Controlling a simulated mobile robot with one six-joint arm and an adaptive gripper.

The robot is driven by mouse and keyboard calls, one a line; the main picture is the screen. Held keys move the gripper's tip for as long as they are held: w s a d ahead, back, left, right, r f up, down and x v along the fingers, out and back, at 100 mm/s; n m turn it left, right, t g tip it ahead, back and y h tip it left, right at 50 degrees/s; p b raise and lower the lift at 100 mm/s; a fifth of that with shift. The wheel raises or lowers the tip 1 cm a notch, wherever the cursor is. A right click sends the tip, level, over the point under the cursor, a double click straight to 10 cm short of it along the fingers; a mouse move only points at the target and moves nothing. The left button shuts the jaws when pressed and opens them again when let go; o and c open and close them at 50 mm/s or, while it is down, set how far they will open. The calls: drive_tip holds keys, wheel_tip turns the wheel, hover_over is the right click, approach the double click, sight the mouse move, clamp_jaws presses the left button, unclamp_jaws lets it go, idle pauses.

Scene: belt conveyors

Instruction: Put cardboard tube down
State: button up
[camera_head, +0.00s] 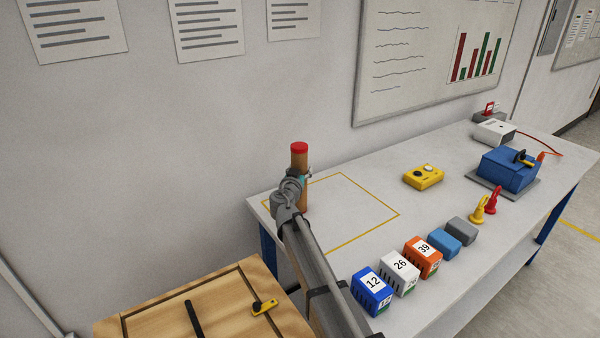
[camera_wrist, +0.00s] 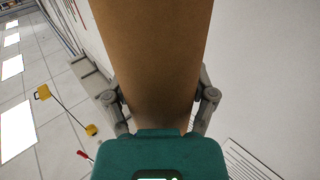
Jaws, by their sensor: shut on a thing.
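The cardboard tube (camera_head: 299,160) is brown with a red cap on top and stands upright at the table's far left end. My gripper (camera_head: 304,178) is shut on the tube, seen in the head view from behind my arm. In the wrist view the tube (camera_wrist: 153,60) fills the middle, with a finger of my gripper (camera_wrist: 160,97) on each side of it. The tube's lower end is partly hidden by my arm, so I cannot tell whether it touches the table. A yellow outlined square (camera_head: 345,243) is marked on the white table, and the tube appears at its left corner.
The white table (camera_head: 395,212) is clear inside most of the outline. Numbered blocks in blue (camera_head: 372,291), white (camera_head: 399,273) and orange (camera_head: 423,257) line the front edge. A yellow button box (camera_head: 423,177) stands behind. A wooden crate (camera_head: 215,312) is at lower left.

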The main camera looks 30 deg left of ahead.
drive_tip(key=shift+f, duration=0.15)
drive_tip(key=o, duration=1.1)
drive_tip(key=v, duration=1.2)
drive_tip(key=shift+d, duration=0.1)
